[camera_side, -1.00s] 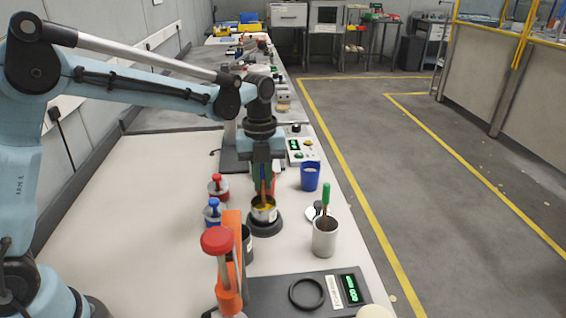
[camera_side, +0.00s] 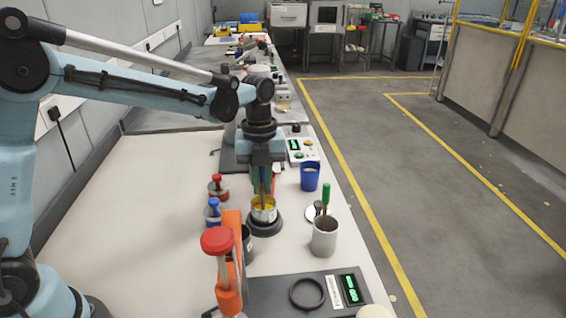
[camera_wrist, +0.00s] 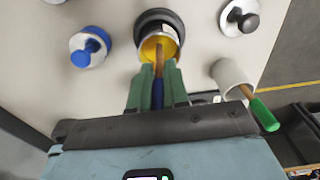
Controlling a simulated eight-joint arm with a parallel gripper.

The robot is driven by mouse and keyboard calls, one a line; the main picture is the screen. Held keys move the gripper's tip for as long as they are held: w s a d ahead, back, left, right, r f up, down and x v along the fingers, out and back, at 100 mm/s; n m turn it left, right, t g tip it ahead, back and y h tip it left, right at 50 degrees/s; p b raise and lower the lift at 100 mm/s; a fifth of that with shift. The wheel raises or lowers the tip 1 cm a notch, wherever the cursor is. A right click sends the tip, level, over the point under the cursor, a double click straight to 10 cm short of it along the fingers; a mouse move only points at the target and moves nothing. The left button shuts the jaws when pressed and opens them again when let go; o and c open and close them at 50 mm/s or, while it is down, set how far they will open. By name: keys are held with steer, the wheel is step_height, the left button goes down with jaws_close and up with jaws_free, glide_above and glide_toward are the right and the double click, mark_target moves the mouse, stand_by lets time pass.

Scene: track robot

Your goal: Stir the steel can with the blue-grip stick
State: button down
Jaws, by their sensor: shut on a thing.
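The steel can (camera_side: 263,216) stands upright in a dark round holder (camera_side: 266,230) on the bench, with yellow contents inside. It also shows in the wrist view (camera_wrist: 172,33). My gripper (camera_side: 264,184) is above the can, pointing down. In the wrist view my gripper (camera_wrist: 158,75) is shut on the blue grip of the stick (camera_wrist: 157,92). The stick's brown shaft (camera_wrist: 159,58) reaches down into the can's mouth. Its lower end is hidden in the yellow contents.
Blue-topped (camera_side: 213,212) and red-topped (camera_side: 218,186) items stand left. An orange post with a red knob (camera_side: 218,241) is in front.

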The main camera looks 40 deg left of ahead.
steer(key=shift+r, duration=3.05)
steer(key=shift+r, duration=2.5)
